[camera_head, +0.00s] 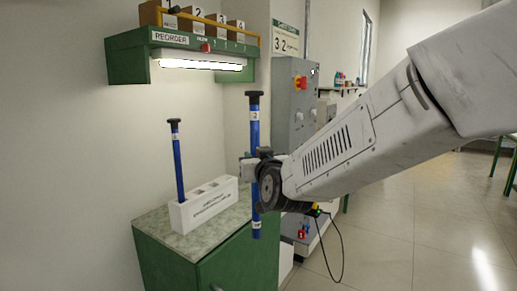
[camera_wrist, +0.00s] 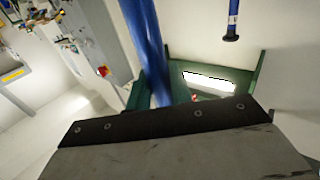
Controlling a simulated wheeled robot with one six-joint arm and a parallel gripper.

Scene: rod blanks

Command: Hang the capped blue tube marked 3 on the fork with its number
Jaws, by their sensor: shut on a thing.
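My gripper (camera_head: 251,168) is shut on a blue tube (camera_head: 254,135) with a black cap. It holds the tube upright, in front of the right edge of the green cabinet. The tube has pale labels near its top and bottom; I cannot read their marks surely. In the wrist view the held tube (camera_wrist: 146,40) rises blurred behind the dark gripper edge (camera_wrist: 165,120). A second capped blue tube (camera_head: 179,165) stands slightly tilted in a white block; it also shows in the wrist view (camera_wrist: 233,18). I cannot make out the forks.
The white block (camera_head: 208,205) with open sockets sits on the green cabinet's speckled top (camera_head: 150,222). A green shelf (camera_head: 128,60) marked REORDER, with numbered boxes and a lit lamp (camera_head: 200,65), hangs above. A grey control box (camera_head: 294,95) stands behind the held tube. Open floor lies right.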

